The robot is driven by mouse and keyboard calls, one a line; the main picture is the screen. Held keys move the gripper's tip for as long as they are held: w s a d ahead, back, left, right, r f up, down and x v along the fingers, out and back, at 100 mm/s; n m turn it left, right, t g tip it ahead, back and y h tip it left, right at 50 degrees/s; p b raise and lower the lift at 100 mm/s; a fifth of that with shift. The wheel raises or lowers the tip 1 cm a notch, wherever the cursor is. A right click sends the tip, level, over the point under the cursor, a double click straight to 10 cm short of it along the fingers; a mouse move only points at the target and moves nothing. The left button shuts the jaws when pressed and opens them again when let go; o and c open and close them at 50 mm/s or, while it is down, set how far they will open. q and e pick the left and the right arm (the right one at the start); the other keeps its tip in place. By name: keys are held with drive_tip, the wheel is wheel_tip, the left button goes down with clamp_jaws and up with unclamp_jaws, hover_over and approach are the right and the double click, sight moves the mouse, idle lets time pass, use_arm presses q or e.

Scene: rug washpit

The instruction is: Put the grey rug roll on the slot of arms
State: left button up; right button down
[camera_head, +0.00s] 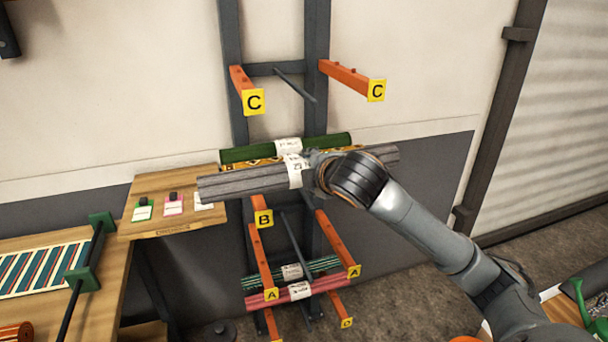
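The grey rug roll (240,183) lies level in front of the rack, with a white paper label (294,171) around its middle. My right gripper (316,172) is closed around the roll just right of the label; its wrist hides part of the roll. The roll is at about the height of the B arms (263,218), in front of a green roll (330,143). The upper pair of orange arms, marked C (345,75), is empty. The lower A arms (335,240) have a green striped roll (318,265) and a red roll (325,287) near them. My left gripper is out of view.
A wooden shelf with small tags (160,222) is close to the roll's left end. A table with a striped rug (40,270) and green clamps (83,278) is at lower left. D arms (345,322) are lowest. The space around the C arms is clear.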

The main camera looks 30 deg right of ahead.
drive_tip(key=shift+w+d+r, duration=0.1)
drive_tip(key=shift+d+r, duration=0.45)
drive_tip(key=shift+r, duration=0.3)
drive_tip(key=shift+w+d+r+p, duration=0.1)
drive_tip(key=shift+d+p, duration=0.2)
drive_tip(key=shift+p, duration=0.05)
use_arm(q)
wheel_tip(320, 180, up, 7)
drive_tip(key=p, duration=0.5)
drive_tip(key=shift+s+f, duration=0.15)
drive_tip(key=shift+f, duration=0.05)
use_arm(e)
drive_tip(key=w+d+f, duration=0.9)
drive_tip(key=w+f, duration=0.1)
drive_tip(key=f, duration=0.3)
drive_tip(key=shift+w+d, duration=0.15)
drive_tip(key=shift+d, duration=0.05)
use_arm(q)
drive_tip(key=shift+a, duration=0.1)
use_arm(e)
drive_tip(key=c, duration=0.6)
unclamp_jaws()
drive_tip(key=shift+f, duration=0.15)
drive_tip(key=shift+o, duration=0.5)
